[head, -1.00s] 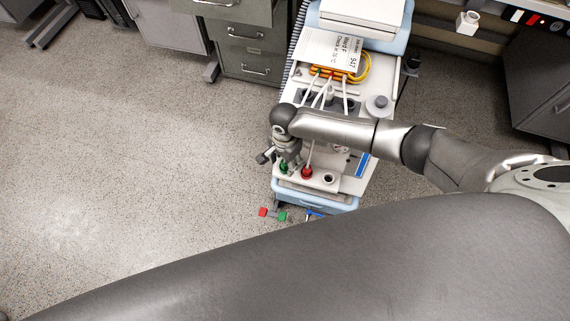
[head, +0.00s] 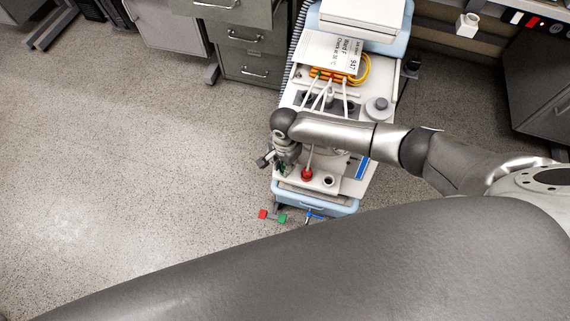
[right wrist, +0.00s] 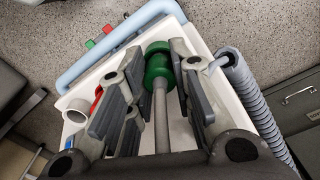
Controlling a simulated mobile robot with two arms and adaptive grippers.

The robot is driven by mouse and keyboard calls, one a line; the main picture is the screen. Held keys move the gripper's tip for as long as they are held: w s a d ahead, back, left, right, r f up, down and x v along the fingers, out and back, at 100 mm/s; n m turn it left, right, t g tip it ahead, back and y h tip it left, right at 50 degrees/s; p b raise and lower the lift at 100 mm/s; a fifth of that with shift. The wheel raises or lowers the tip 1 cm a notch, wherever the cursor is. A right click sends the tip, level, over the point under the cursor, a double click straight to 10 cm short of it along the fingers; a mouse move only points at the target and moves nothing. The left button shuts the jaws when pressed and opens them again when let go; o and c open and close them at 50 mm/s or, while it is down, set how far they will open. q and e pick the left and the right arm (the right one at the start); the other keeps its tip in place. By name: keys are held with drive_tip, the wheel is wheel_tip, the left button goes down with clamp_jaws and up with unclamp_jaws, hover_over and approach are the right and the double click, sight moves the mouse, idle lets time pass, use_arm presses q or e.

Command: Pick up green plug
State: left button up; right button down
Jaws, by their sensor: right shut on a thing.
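The green plug (right wrist: 158,62) stands at the near end of the white pump cart, with a pale cable running from it towards the camera in the right wrist view. My right gripper (head: 284,168) is over it from above; in the right wrist view its two grey fingers lie either side of the plug and cable, shut on the plug. In the head view the gripper hides most of the plug. I cannot tell whether the plug is clear of its socket. My left gripper is not in view.
A red plug (head: 307,174) stands just right of my gripper, with an empty round socket (head: 328,181) beyond it. White cables run to an orange connector block (head: 331,75). A ribbed grey hose (right wrist: 252,105) runs along the cart's side. Open floor lies left.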

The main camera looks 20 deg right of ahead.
drive_tip(key=shift+r, duration=0.5)
wheel_tip(320, 180, up, 2)
drive_tip(key=shift+r, duration=0.2)
drive_tip(key=s+a+r+p, duration=0.1)
drive_tip(key=s+a+r, duration=0.8)
drive_tip(key=s, duration=0.1)
drive_tip(key=shift+s+a+r+p, duration=0.15)
drive_tip(key=shift+a+r+p, duration=0.05)
drive_tip(key=shift+r+p, duration=0.1)
